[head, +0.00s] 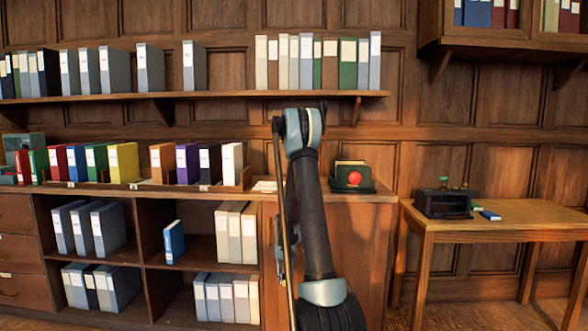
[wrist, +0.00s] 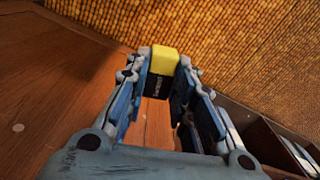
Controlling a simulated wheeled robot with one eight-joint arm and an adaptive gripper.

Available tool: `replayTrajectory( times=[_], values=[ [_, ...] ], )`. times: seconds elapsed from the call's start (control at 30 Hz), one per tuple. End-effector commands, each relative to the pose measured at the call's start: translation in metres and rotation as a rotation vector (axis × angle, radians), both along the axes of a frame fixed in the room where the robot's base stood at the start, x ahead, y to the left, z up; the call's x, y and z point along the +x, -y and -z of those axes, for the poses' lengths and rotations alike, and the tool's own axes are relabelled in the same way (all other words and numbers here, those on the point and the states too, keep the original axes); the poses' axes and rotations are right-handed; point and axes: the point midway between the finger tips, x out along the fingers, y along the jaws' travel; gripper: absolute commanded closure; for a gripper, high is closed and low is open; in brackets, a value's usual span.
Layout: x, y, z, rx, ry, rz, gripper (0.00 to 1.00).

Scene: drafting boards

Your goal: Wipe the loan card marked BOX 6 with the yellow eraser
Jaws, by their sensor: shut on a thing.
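The yellow eraser (wrist: 165,60), with a black printed lower part, is between the fingers of my gripper (wrist: 162,78) in the wrist view. The gripper is shut on it, and its yellow end sticks out past the fingertips. In the head view my arm covers most of the gripper, and the eraser cannot be made out. No loan card marked BOX 6 can be read in either view. Small pale flat things (head: 265,185) lie on the counter just left of my arm, but their marks are too small to read.
A wooden counter (head: 335,197) with open compartments holds coloured binders (head: 123,163) along its top. A dark device with a red ball (head: 354,178) stands right of my arm. The right-hand table (head: 530,214) bears a black box (head: 443,204) and a small blue object (head: 490,215).

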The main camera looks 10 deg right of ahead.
Motion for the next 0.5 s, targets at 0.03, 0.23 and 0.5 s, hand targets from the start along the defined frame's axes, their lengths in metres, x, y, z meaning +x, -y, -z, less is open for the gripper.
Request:
replayTrajectory(
  times=[0.03,0.23,0.5],
  values=[
    [0.0,0.0,0.0,0.0,0.0,0.0,0.96],
    [0.0,0.002,0.0,0.0,0.0,0.002,0.96],
    [0.003,0.001,-0.011,0.0,0.0,-0.032,0.96]
  ],
)
